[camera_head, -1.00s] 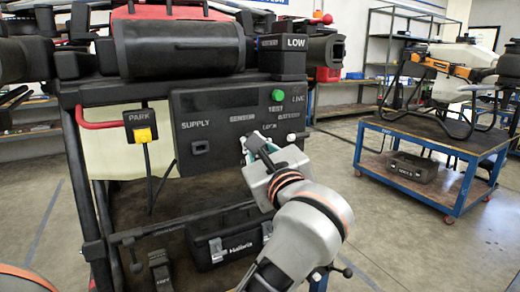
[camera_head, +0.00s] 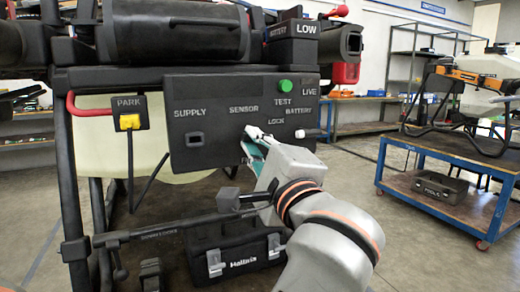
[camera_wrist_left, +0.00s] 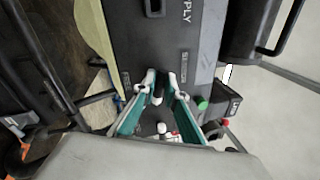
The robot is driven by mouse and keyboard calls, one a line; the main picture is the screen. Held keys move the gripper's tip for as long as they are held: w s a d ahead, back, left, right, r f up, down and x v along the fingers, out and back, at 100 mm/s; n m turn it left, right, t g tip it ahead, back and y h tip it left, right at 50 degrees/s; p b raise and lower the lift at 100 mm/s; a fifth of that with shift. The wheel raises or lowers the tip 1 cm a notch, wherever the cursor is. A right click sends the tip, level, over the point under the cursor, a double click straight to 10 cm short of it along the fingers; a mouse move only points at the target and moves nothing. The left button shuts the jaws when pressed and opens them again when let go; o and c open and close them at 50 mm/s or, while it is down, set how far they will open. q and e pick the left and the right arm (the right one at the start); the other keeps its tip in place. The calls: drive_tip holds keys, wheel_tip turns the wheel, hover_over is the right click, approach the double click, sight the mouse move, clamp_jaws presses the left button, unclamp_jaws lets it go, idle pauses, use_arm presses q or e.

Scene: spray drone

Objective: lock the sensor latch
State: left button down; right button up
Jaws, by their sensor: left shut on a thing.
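The dark control panel (camera_head: 215,150) faces me in the head view, with the labels SUPPLY, SENSOR, TEST, LOCK and BATTERY. My left gripper (camera_head: 254,136) is at the panel, just below the SENSOR and LOCK labels. In the left wrist view its two fingers (camera_wrist_left: 161,82) close around a small dark part, which I take to be the sensor latch (camera_wrist_left: 158,93). The fingers hide much of the latch, and I cannot tell whether it is locked. My right gripper is not in view.
A green button (camera_head: 285,86) sits on the panel's upper right. A yellow PARK plug (camera_head: 129,121) is at the left, with a cable hanging below. A black toolbox (camera_head: 235,258) is low under the panel. A blue trolley (camera_head: 440,154) stands at the right, across open floor.

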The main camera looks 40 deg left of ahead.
use_arm(q)
drive_tip(key=n, duration=0.2)
drive_tip(key=n+b, duration=0.1)
drive_tip(key=shift+w+f+n+g, duration=0.1)
drive_tip(key=shift+f+n+g, duration=0.25)
drive_tip(key=shift+n+g, duration=0.05)
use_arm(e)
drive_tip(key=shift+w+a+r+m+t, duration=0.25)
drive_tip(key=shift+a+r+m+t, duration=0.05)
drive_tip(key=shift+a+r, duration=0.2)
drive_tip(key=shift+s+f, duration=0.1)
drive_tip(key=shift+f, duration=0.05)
use_arm(q)
drive_tip(key=c, duration=2)
unclamp_jaws()
drive_tip(key=shift+r, duration=0.1)
drive_tip(key=shift+c, duration=0.2)
drive_tip(key=shift+d, duration=0.1)
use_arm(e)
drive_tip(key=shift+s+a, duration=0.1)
use_arm(q)
drive_tip(key=v, duration=1.2)
